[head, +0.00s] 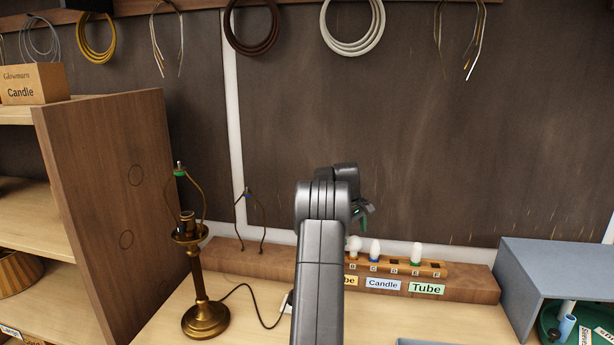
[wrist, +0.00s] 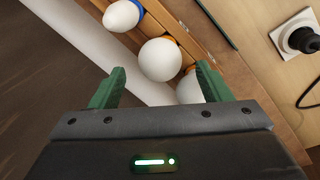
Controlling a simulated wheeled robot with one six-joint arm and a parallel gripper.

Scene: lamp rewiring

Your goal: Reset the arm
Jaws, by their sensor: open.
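My arm (head: 322,250) reaches up through the middle of the head view, and my gripper (head: 363,218) shows only in part at its end, above the bulb rack. In the wrist view my gripper (wrist: 155,88) has its two green fingers spread wide apart. A round white bulb (wrist: 160,60) appears between and beyond the fingertips, and I see nothing held. A second white bulb (wrist: 190,88) is partly hidden by the gripper body. A white bulb with a blue collar (wrist: 122,16) lies at the upper left.
A brass lamp (head: 205,318) stands left on the bench, its cord running right to a plug (wrist: 302,40). The wooden bulb rack (head: 435,268) sits on a ledge with labels. A grey box (head: 560,265) stands at the right, a wooden panel (head: 115,190) at the left. Cable coils hang above.

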